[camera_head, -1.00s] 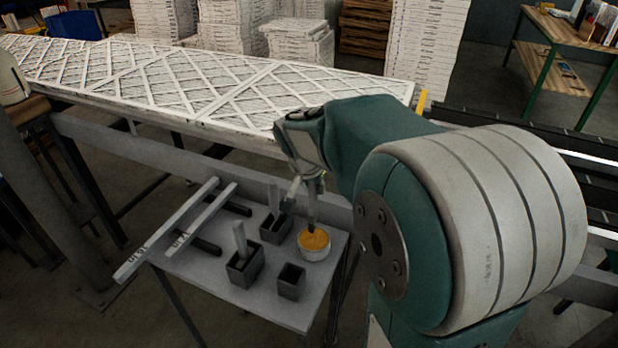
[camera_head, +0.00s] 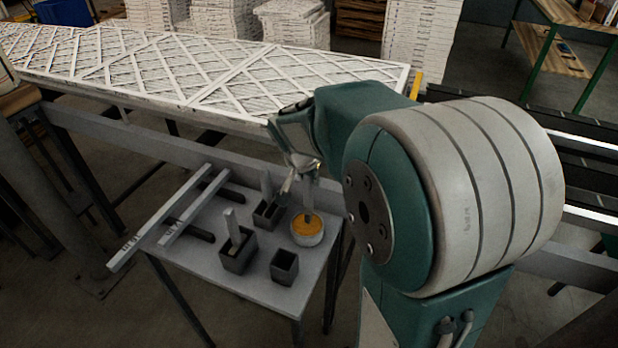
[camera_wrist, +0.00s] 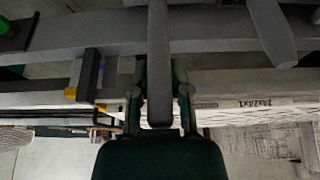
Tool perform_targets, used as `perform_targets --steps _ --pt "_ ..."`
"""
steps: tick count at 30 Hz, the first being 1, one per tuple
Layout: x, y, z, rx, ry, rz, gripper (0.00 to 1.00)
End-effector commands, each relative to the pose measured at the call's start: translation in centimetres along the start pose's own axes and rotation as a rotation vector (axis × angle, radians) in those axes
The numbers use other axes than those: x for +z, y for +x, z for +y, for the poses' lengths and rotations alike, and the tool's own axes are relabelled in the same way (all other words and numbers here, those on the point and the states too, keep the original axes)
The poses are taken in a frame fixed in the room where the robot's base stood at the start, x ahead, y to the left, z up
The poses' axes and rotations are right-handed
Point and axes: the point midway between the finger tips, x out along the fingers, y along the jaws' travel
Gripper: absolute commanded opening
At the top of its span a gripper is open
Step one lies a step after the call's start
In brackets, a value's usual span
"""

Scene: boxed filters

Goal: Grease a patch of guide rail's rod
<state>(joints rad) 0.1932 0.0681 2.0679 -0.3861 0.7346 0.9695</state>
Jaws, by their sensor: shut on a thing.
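My gripper (camera_head: 303,172) is shut on a grey stick-like tool (camera_head: 308,199) above the right part of the small table. The tool points down, and its lower end meets the orange grease (camera_head: 302,226) in a round white tub (camera_head: 308,239). In the wrist view, the gripper (camera_wrist: 160,100) has the grey tool (camera_wrist: 158,50) between its fingers. The guide rail has two pale parallel rods, an outer one (camera_head: 158,220) and an inner one (camera_head: 196,208), at the table's left side. The gripper is well to their right. The tool's tip is hidden in the grease.
Two dark square holders contain upright sticks, one in front (camera_head: 238,260) and one behind (camera_head: 268,218). A third holder (camera_head: 285,267) looks empty beside the tub. A long conveyor with a white lattice filter (camera_head: 200,75) runs behind the grey table (camera_head: 250,288).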

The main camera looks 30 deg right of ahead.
Motion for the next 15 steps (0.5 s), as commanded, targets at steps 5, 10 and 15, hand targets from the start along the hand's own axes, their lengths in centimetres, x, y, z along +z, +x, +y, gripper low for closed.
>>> perform_targets --steps 5,10,15 --pt "0.09 0.07 -0.05 0.0 0.0 0.0 0.0" --pt "0.12 0.26 -0.02 0.0 0.0 0.0 0.0" --pt "0.13 0.44 0.02 -0.001 0.0 0.0 0.0"
